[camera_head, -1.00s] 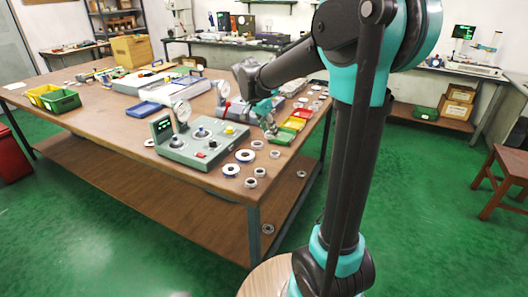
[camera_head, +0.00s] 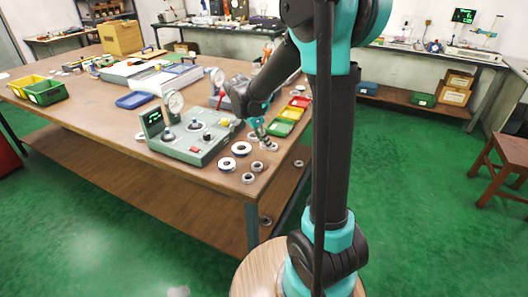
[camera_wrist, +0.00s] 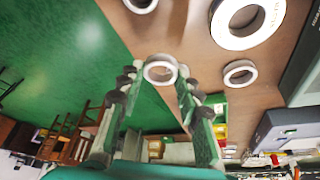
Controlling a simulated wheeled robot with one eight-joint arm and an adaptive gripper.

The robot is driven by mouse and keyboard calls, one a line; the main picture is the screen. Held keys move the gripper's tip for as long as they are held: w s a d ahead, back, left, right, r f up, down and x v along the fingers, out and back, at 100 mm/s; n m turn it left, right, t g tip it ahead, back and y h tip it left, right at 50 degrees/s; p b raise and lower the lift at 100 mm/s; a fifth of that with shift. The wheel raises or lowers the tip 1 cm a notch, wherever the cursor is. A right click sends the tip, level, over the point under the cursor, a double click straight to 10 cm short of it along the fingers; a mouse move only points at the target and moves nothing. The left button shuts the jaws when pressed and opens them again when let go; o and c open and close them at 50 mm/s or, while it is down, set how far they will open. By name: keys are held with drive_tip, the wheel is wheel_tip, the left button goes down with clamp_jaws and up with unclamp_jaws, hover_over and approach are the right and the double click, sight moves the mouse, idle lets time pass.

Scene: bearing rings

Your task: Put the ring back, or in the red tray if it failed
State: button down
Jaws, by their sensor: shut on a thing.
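My gripper (camera_wrist: 158,82) is shut on a small pale metal ring (camera_wrist: 160,59), held between the fingertips in the wrist view. In the head view my gripper (camera_head: 265,138) is over the near right part of the wooden table, right of the green test device (camera_head: 188,152); the held ring is too small to make out there. The red tray (camera_head: 299,103) lies beyond the gripper near the table's right edge, in a row with a yellow tray (camera_head: 291,113) and a green tray (camera_head: 278,128).
Several loose rings lie near the table's front corner, among them a large white one (camera_head: 227,164) and a small one (camera_head: 248,178). A ring (camera_head: 298,163) shows on the lower shelf.

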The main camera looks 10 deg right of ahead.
sight(262, 147)
drive_tip(key=shift+f, duration=2.65)
drive_tip(key=c, duration=1)
unclamp_jaws()
drive_tip(key=shift+c, duration=0.2)
drive_tip(key=v, duration=1.2)
drive_tip(key=s+d+f+n+t+y, duration=0.1)
drive_tip(key=s+d+f+n, duration=0.2)
drive_tip(key=s, duration=0.3)
drive_tip(key=s+d+f+n+y, duration=0.1)
drive_tip(key=s+d+f+n, duration=0.2)
drive_tip(key=s+n, duration=0.3)
drive_tip(key=s+d+f+n+t+y, duration=0.1)
drive_tip(key=s+d+f+n+y, duration=0.1)
drive_tip(key=s+f+n, duration=0.3)
drive_tip(key=shift+s+d+f+t, duration=0.3)
drive_tip(key=shift+s+d+f, duration=0.1)
drive_tip(key=shift+s, duration=1.25)
